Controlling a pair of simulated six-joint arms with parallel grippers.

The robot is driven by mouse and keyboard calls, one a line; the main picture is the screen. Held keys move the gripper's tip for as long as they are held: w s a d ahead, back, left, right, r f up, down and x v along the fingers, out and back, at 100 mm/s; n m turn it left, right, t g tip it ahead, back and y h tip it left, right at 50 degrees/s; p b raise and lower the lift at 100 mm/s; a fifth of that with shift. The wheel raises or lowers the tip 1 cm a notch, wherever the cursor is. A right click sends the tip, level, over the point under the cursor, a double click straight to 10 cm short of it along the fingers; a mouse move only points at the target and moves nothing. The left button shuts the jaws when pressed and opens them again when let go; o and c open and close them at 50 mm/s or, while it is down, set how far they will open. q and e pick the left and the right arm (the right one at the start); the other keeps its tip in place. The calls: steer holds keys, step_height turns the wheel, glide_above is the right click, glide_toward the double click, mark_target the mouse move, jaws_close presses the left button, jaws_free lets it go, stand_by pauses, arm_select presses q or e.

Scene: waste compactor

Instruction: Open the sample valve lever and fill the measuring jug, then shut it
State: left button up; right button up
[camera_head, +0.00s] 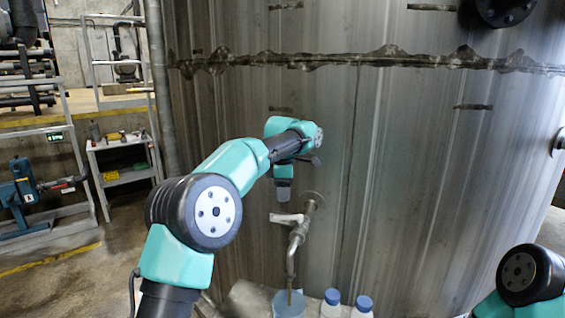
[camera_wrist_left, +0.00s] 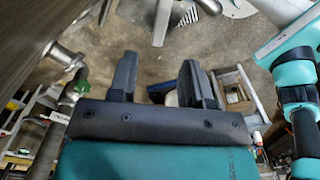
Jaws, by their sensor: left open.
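The sample valve lever (camera_head: 287,218) is a pale handle on the metal sample pipe (camera_head: 296,238), sticking out to the left. The pipe comes from the tank wall and bends down to a spout. The blue-tinted measuring jug (camera_head: 289,306) stands under the spout, cut by the lower picture edge. A thin brownish strip shows at its mouth; I cannot tell whether it is liquid. My left gripper (camera_head: 284,200) points down just above the lever, apparently apart from it. In the left wrist view its two dark fingers (camera_wrist_left: 160,80) are spread, with nothing clearly held. My right gripper is out of view.
Two white bottles with blue caps, one nearer (camera_head: 332,302) and one further right (camera_head: 363,305), stand right of the jug. The large metal tank (camera_head: 400,150) fills the background. A small white cart (camera_head: 122,160) and a blue pump (camera_head: 22,192) stand at the left.

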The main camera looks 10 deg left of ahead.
arm_select(q)
step_height(320, 180, up, 10)
steer(key=shift+f, duration=0.15)
stand_by(0.5)
stand_by(0.3)
